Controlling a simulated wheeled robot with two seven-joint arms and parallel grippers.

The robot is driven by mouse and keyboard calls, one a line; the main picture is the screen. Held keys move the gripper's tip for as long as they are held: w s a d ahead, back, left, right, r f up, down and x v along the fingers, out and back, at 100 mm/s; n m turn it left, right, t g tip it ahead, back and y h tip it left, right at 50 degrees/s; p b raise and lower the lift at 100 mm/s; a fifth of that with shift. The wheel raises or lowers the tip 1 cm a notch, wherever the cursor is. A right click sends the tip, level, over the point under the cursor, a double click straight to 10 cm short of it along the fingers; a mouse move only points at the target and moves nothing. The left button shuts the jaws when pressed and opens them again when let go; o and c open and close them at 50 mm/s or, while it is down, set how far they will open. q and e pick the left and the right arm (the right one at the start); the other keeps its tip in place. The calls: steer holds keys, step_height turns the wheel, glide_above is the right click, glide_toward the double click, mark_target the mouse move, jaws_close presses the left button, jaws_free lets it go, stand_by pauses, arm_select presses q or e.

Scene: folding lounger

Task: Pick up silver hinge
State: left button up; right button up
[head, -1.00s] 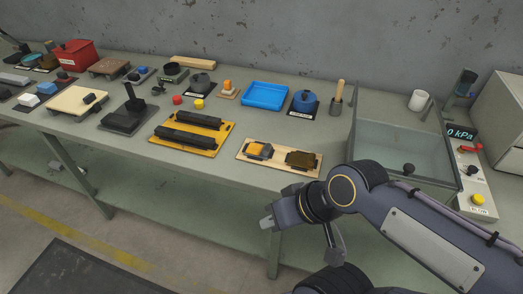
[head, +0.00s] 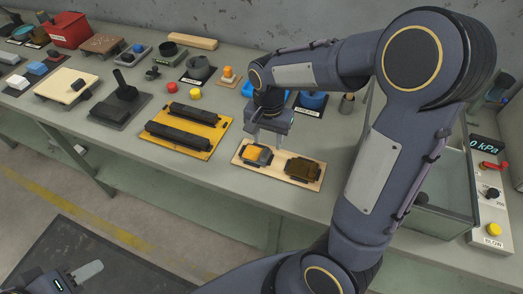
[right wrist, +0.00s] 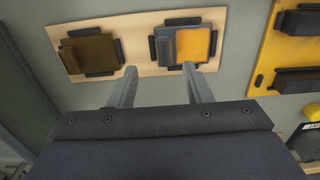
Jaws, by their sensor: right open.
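A wooden board (head: 240,160) at the front edge of the bench holds two blocks in black corner holders. The left block in the head view has a silver-grey part (head: 265,154) beside an orange pad (head: 252,152); I take the grey part for the silver hinge. It also shows in the right wrist view (right wrist: 167,46). My right gripper (head: 268,142) is open and empty, pointing down just above the board's back edge, its fingers near this block. In the right wrist view its fingertips (right wrist: 160,70) are apart. My left gripper (head: 78,276) is only partly in view at the bottom left.
A dark brown block (head: 303,169) sits in the board's other holder. A yellow tray (head: 182,131) with two black bars lies to the left. Behind my right arm are a blue tray and a blue pot (head: 312,100). A glass-sided box and control panel (head: 489,215) stand at right.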

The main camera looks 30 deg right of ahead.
mark_target(265, 152)
steer(key=f, duration=0.5)
steer(key=shift+w+a+f, duration=0.15)
steer(key=shift+a+f, duration=0.05)
steer(key=shift+f, duration=0.1)
jaws_close()
